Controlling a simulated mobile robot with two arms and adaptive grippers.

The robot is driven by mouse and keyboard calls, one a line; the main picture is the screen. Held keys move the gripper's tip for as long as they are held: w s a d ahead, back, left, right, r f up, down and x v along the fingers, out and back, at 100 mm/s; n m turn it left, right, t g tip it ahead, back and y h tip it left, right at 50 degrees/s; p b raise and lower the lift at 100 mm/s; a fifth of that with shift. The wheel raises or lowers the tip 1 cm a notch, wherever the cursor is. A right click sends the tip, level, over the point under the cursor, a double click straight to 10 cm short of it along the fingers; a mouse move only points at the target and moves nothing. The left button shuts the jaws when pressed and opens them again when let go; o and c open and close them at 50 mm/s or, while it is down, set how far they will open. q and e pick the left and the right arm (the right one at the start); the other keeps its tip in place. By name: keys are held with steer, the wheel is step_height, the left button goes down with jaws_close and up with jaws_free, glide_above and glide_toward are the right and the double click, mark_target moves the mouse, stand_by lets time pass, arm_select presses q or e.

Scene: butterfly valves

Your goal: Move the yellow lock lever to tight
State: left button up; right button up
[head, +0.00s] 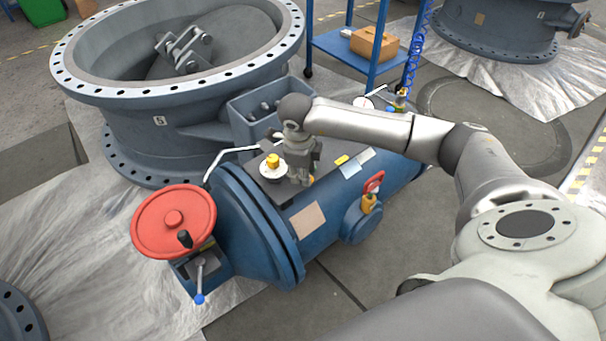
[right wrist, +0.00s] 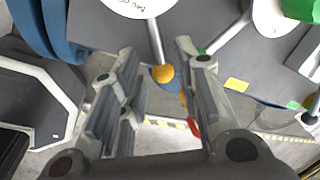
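My right gripper (head: 300,178) points down over the grey top plate of the blue valve actuator in the head view. In the right wrist view the right gripper (right wrist: 155,62) is open, with a clear gap between its fingers. A lever with a yellow ball knob (right wrist: 163,74) shows in that gap, its thin grey arm running up to a white lettered disc (right wrist: 140,5). I cannot tell whether either finger touches the knob. In the head view the gripper hides most of this lever. The word tight cannot be read. My left gripper is not in view.
A red handwheel (head: 173,222) and a blue-knobbed lever (head: 200,280) are at the actuator's left end. A bent grey handle (head: 232,152) stands left of my gripper. A red-handled fitting (head: 371,190) is on the right side. A large flanged valve (head: 150,130) stands behind.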

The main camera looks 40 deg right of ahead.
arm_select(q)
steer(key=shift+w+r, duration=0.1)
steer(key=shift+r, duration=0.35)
arm_select(e)
steer(key=shift+w+d+f, duration=0.1)
steer(key=shift+d+f, duration=0.05)
steer(key=shift+f, duration=0.7)
steer(key=shift+c, duration=0.5)
jaws_close()
